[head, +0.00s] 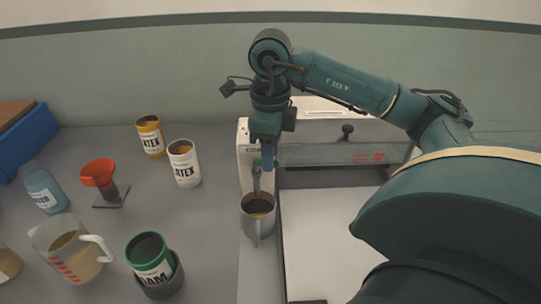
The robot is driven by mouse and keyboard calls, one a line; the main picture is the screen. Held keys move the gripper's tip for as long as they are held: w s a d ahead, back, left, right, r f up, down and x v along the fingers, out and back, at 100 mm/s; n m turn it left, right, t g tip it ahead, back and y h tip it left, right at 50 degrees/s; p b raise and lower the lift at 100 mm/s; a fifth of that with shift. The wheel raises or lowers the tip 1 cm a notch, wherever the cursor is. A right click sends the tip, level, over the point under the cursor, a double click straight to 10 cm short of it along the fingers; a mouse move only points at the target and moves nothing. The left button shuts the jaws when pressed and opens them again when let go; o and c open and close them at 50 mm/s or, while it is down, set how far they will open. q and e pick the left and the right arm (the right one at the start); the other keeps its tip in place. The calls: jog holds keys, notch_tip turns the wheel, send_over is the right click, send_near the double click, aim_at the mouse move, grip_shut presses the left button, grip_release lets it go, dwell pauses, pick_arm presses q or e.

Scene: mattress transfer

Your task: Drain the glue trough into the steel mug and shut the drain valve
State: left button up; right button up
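The steel mug (249,222) stands upright at the left edge of the machine, with brown liquid in it and its handle toward me. The glue trough (348,153) runs to the right behind the white bed, partly hidden by my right arm. A drain spout or valve (257,180) at its left end points down over the mug. My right gripper (268,162) points down right at the valve, apparently touching or just behind it. Its fingers look close together, but their gap and any grip on the valve are not clear. My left gripper is out of view.
Left of the mug stand white (185,170) and yellow (151,143) latex cans, a red funnel (99,174) on a stand, a blue bottle (43,190), a measuring jug (62,262) and a green-rimmed can (150,272). A blue bin (27,142) is far left. The white bed (325,240) is clear.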

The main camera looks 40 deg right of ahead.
jog(key=shift+f, duration=0.4)
jog(key=shift+c, duration=0.2)
grip_shut()
